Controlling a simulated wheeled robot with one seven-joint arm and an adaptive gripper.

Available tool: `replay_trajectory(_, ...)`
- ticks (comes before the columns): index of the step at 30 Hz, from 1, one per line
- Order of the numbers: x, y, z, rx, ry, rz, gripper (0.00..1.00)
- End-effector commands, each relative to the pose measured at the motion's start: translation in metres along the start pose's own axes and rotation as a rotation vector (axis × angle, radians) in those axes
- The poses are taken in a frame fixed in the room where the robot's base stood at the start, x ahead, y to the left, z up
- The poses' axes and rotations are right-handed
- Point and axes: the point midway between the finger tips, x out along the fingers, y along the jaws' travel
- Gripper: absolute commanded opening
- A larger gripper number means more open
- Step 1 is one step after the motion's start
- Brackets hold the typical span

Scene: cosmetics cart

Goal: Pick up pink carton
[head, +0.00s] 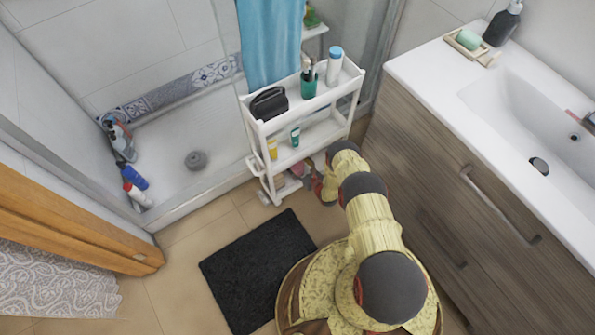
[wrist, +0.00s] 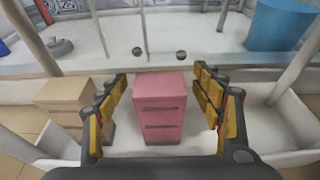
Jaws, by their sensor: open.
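The pink carton (wrist: 160,112) stands upright in the middle of the wrist view, on the cart's white shelf. My gripper (wrist: 159,76) is open, with one yellow-padded finger on each side of the carton. Gaps show between the carton and both fingers, wider on the right. In the head view my gripper (head: 314,187) is low at the cart's front right, beside its lowest shelf.
A tan carton (wrist: 68,102) stands just left of my left finger. The shelf right of the pink carton is clear up to its raised rim. The white cart (head: 301,124) carries bottles and tubes above. A wooden cabinet (head: 430,170) stands close on the right.

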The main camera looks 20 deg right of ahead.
Motion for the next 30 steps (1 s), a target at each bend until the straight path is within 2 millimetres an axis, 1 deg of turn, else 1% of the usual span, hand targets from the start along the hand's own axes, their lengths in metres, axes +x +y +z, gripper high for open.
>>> replay_trajectory(5,-0.0004,0.0002,0.0003,0.001,0.0,0.0,0.67)
replay_trajectory(30,-0.0007,0.0004,0.0001,0.001,0.0,0.0,0.19)
